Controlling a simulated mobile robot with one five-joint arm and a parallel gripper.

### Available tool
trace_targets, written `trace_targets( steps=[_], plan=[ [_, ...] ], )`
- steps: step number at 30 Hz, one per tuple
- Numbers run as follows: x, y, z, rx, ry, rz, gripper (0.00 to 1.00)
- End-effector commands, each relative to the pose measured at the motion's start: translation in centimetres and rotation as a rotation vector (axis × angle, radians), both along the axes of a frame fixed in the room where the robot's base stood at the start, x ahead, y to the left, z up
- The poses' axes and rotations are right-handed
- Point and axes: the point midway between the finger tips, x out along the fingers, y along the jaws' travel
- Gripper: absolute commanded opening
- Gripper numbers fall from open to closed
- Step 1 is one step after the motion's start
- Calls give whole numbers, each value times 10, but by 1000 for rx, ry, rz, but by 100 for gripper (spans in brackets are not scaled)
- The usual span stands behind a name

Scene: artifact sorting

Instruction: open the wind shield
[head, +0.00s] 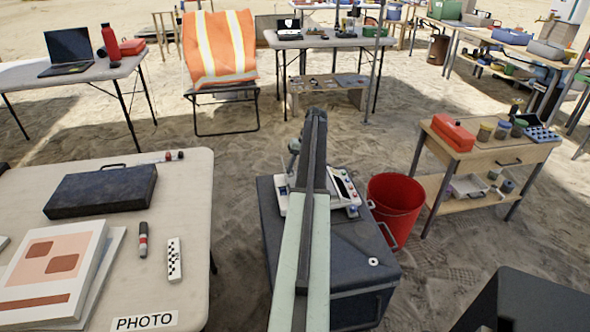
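I cannot make out a wind shield for certain. A white instrument (352,208) with buttons and a dark panel sits on a dark case (350,262) in the middle. My arm covers much of it, so any shield there may be hidden. A small grey rounded part (294,146) rises at its back left. My arm runs up the middle of the view, pale green below and dark above. Its dark far end (316,114) appears over the instrument, and the fingers cannot be told apart.
A red bucket (394,206) stands right of the case. A wooden bench (490,152) with a red box and jars is farther right. A pale table (190,235) with a black case, papers and markers is at left. An orange vest (220,48) hangs on a chair behind. Sand lies between.

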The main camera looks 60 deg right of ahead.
Motion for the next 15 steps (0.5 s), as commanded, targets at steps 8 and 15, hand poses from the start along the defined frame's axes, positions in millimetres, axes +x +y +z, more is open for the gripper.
trace_targets(
  steps=[8,15],
  plan=[
    [-8,-7,41,0,0,0,31],
    [-18,-16,75,0,1,-1,31]
  ],
)
